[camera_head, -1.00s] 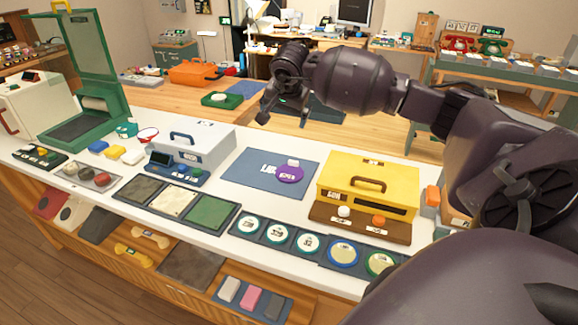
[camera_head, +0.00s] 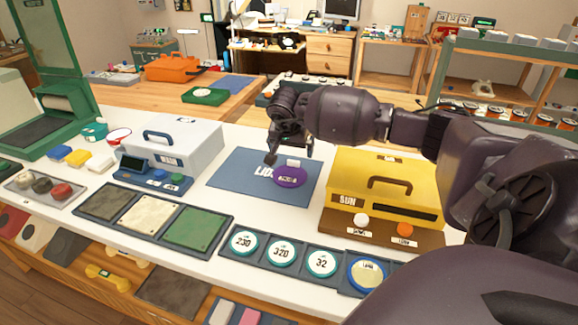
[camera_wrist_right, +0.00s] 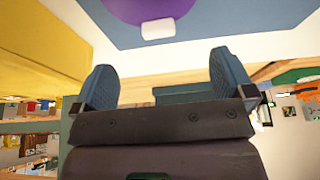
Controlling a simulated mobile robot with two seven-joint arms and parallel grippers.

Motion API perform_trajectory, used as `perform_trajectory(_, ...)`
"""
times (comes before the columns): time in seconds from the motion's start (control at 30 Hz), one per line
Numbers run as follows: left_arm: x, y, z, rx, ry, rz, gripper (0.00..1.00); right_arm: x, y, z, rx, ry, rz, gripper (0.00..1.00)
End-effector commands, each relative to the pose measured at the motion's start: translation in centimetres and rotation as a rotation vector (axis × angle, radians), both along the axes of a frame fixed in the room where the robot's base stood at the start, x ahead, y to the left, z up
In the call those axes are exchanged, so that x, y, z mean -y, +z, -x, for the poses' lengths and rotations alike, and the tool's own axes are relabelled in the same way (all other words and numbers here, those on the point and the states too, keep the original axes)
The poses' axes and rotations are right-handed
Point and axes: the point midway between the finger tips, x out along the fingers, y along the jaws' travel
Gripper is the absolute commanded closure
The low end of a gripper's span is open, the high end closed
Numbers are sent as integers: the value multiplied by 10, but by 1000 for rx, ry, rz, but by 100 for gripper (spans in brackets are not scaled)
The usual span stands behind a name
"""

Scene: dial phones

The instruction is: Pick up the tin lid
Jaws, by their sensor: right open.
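A round purple lid (camera_head: 289,177) with a dark label and a small white knob (camera_head: 293,163) lies on the blue mat (camera_head: 232,182) marked with white letters; it is probably the tin lid. My left gripper is not in view.
A yellow box (camera_head: 350,182) with a handle stands right of the mat, close to my right arm. A grey-white box (camera_head: 190,146) stands to its left. Round numbered lids (camera_head: 281,252) and coloured tiles (camera_head: 149,213) lie along the counter's front.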

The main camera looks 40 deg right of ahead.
Motion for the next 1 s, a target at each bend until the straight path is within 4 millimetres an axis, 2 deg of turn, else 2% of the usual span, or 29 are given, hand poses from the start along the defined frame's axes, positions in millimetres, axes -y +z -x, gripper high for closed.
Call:
perform_trajectory(0.03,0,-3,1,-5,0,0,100,2,-8,-1,-4,-1,-1,0)
perform_trajectory(0.27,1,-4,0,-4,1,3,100,5,-20,-3,-2,0,-1,0)
perform_trajectory(0.57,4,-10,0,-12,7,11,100,17,-58,-8,-4,-1,-3,0)
perform_trajectory(0.83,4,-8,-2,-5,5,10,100,20,-60,-10,0,1,1,0)
perform_trajectory(0.87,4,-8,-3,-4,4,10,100,20,-60,-10,0,1,1,2)
perform_trajectory(1.0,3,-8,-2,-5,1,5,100,19,-60,-10,0,1,0,23)
